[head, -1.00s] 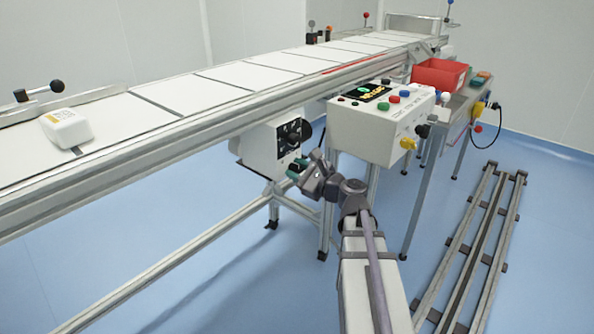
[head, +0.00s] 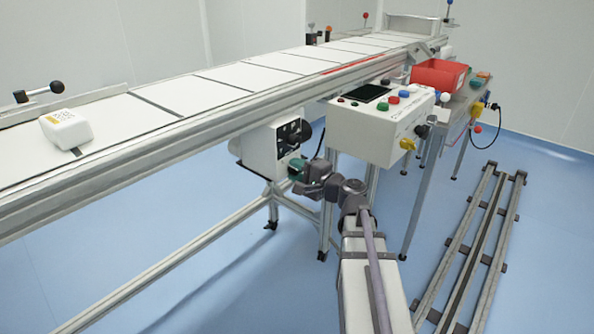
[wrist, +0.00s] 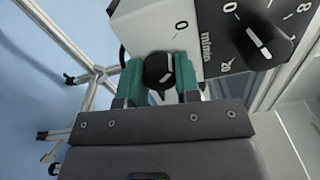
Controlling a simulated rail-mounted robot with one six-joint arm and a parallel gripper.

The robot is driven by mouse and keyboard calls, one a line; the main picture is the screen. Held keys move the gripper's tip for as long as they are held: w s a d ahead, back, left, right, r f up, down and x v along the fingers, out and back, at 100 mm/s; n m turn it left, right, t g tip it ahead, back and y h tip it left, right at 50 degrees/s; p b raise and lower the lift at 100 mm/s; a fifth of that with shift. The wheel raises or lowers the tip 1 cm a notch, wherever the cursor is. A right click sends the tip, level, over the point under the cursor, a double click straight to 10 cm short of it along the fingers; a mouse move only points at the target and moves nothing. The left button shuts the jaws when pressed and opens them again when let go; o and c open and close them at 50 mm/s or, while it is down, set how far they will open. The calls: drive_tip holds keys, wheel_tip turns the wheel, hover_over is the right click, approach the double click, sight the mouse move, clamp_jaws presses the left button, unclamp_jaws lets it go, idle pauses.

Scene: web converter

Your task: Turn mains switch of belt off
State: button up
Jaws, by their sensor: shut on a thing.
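The belt's white switch box (head: 262,150) hangs under the conveyor, and its face with a 0 mark shows in the wrist view (wrist: 150,28). The mains switch is a small black knob (wrist: 158,70) at the lower part of this box. My gripper (wrist: 160,82) is shut on the knob, with one teal finger on each side. In the head view my gripper (head: 302,170) is at the box's lower right, and its fingers hide the knob. A white line shows on the knob; I cannot tell for sure which mark it points to.
A larger black dial (wrist: 258,38) with numbers sits beside the switch on the box. The control box (head: 380,125) with coloured buttons stands to the right, its display (head: 362,92) dark. A white package (head: 66,129) lies on the belt (head: 205,95). Frame legs stand near my arm.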

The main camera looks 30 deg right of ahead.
drive_tip(key=shift+n, duration=0.8)
drive_tip(key=o, duration=0.9)
drive_tip(key=v, duration=1.1)
drive_tip(key=shift+a+f, duration=0.1)
